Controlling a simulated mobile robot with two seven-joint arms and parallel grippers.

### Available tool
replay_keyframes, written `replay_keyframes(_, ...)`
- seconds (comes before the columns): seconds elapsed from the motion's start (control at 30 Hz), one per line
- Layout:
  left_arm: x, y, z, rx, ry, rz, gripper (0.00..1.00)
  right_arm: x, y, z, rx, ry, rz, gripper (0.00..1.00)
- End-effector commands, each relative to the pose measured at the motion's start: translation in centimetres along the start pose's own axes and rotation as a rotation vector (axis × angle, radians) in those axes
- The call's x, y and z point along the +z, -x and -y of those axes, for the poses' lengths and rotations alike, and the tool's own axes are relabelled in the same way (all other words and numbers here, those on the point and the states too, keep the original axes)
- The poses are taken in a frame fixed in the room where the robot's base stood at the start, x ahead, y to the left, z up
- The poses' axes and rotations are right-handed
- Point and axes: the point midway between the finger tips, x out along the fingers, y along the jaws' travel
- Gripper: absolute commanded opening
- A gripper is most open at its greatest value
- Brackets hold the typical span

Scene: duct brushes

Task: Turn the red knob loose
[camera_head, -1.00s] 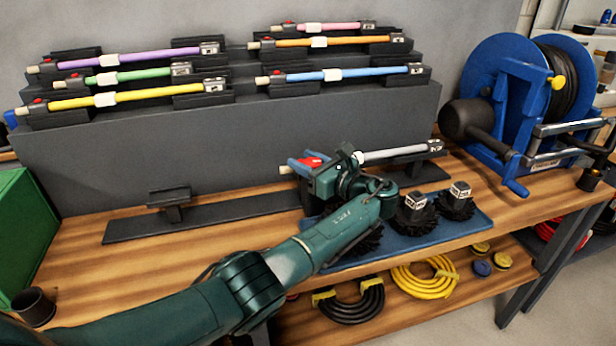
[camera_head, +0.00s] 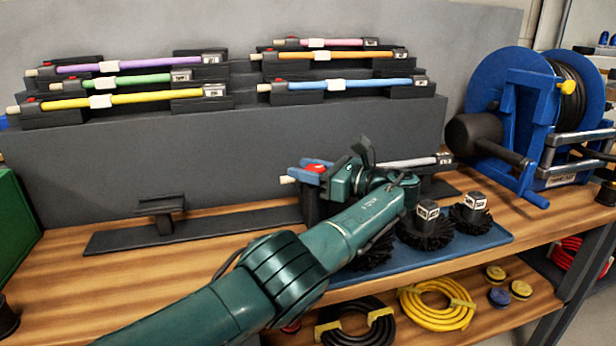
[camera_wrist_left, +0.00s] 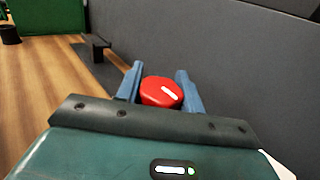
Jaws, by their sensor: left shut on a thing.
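The red knob (camera_head: 318,168) sits on top of a black holder on the bench, at the left end of a white rod (camera_head: 408,162). In the left wrist view the red knob (camera_wrist_left: 161,92) shows a white bar mark that slants down to the right. My left gripper (camera_head: 310,168) is shut on the knob, with one blue finger on each side of it. The fingers also show in the left wrist view (camera_wrist_left: 160,88). The holder below the knob is partly hidden by my left gripper and arm. My right gripper is not in view.
A blue tray (camera_head: 480,240) with black round brushes (camera_head: 425,228) lies right of my left arm. Colored rods rest on the stepped grey rack (camera_head: 210,160) behind. A blue hose reel (camera_head: 510,110) stands at the right. An empty black stand (camera_head: 160,212) is at the left.

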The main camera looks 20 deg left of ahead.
Motion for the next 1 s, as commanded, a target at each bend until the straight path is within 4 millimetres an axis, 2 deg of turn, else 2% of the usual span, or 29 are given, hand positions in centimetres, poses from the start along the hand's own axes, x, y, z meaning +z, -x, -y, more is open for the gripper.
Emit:
replay_keyframes(0.47,0.08,-0.12,-0.04,0.008,0.0,0.0,0.15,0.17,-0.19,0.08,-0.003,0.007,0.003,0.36)
replay_keyframes(0.5,0.09,-0.12,-0.04,0.008,0.0,0.0,0.39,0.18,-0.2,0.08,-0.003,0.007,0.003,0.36)
replay_keyframes(0.7,0.07,-0.08,-0.02,0.006,0.0,0.0,0.56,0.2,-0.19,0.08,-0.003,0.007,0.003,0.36)
replay_keyframes(0.77,0.06,-0.07,-0.02,0.006,0.0,0.0,0.58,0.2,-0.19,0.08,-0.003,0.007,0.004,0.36)
replay_keyframes(1.0,0.05,-0.05,-0.01,0.005,0.0,0.0,0.58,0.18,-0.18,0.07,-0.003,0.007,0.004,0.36)
